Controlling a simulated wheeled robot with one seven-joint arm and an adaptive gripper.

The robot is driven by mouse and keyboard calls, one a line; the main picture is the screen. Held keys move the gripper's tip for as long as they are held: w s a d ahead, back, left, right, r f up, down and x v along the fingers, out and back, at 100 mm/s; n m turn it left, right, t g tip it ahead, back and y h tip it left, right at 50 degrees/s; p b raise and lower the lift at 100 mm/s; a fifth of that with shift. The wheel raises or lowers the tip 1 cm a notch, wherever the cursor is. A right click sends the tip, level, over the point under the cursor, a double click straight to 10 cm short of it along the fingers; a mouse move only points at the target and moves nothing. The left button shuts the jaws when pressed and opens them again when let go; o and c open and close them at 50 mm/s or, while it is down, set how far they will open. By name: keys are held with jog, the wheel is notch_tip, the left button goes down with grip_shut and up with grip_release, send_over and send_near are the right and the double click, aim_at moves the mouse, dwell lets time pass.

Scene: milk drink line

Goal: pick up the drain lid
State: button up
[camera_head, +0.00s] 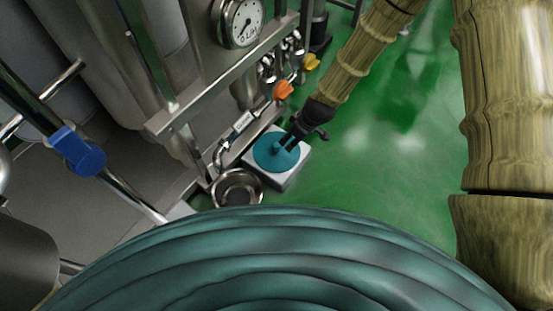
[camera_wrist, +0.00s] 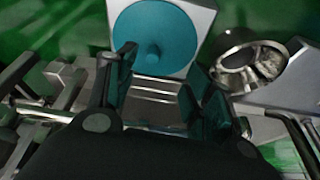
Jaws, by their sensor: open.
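The drain lid (camera_head: 272,153) is a round teal disc with a small knob in its middle. It lies on a pale square block or plate (camera_head: 293,180) on the floor beside the steel machine. In the wrist view the lid (camera_wrist: 170,35) is at the top centre, with its knob facing me. My gripper (camera_head: 289,142) is at the lid's right side in the head view, pointing toward the knob. In the wrist view my gripper (camera_wrist: 157,85) is open, its two dark fingers apart and nothing between them. Whether a finger touches the knob I cannot tell.
A steel bowl-shaped drain (camera_head: 237,188) stands next to the plate. Steel pipes and valves with an orange handle (camera_head: 283,90) and a yellow handle (camera_head: 311,61) run along the machine close to my arm. The green floor (camera_head: 390,180) to the right is clear.

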aim_at(277, 145)
jog(key=shift+n+t+y, duration=0.3)
jog(key=shift+n+y, duration=0.1)
jog(key=shift+n, duration=0.2)
jog(key=b+x, duration=0.2)
jog(key=x, duration=0.1)
jog(key=w+b+x, duration=0.1)
jog(key=b+x, duration=0.2)
jog(key=x, duration=0.1)
jog(key=w+b+x, duration=0.1)
jog(key=b+x, duration=0.1)
jog(key=x, duration=0.1)
jog(key=shift+w+a+r, duration=0.2)
jog(key=shift+w+a, duration=0.05)
jog(key=shift+a, duration=0.15)
jog(key=b+x, duration=0.3)
jog(key=shift+s+a+f, duration=0.1)
jog(key=shift+s+f, duration=0.15)
jog(key=shift+f, duration=0.05)
jog(key=shift+b+x, duration=0.75)
jog(key=shift+x, duration=0.1)
jog(key=shift+r, duration=0.1)
grip_shut()
